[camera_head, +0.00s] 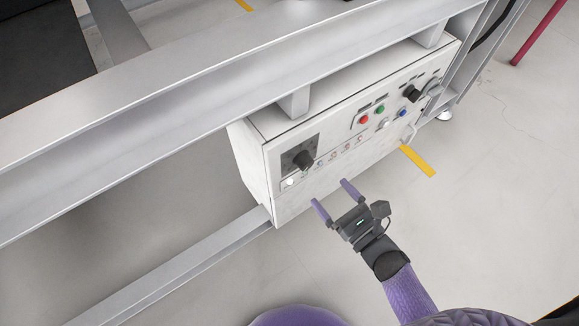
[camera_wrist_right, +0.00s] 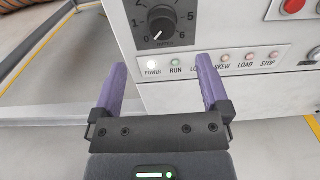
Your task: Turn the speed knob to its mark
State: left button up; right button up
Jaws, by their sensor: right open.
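The speed knob is a black knob (camera_head: 303,160) on a dark dial plate at the left end of a white control box (camera_head: 282,205). In the right wrist view the knob (camera_wrist_right: 160,24) sits above and between my fingers, on a dial numbered around its edge. Its white pointer line points down and left, close to 0. I cannot make out a separate target mark. My right gripper (camera_head: 334,200) is open and empty, in front of and below the knob, apart from the box. It also shows in the right wrist view (camera_wrist_right: 161,85). My left gripper is not in view.
A second black knob (camera_head: 412,93), a red button (camera_head: 364,119) and a green button (camera_head: 380,109) are on the same panel. A row of labelled lamps (camera_wrist_right: 223,58) runs under the dial. A metal beam (camera_head: 170,95) passes above the box. The floor in front is clear.

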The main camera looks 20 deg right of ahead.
aim_at(308, 165)
jog(key=b+x, duration=0.2)
jog(key=x, duration=0.6)
jog(key=shift+w+f, duration=0.15)
jog(key=shift+w, duration=0.2)
jog(key=shift+w+a, duration=0.1)
jog(key=shift+w, duration=0.25)
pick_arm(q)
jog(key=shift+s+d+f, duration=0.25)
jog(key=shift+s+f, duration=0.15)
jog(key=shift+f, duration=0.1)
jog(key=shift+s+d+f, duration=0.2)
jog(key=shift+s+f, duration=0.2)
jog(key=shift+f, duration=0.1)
pick_arm(e)
jog(key=c, duration=1.3)
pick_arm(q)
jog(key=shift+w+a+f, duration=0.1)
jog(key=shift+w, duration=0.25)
pick_arm(e)
jog(key=shift+o, duration=0.2)
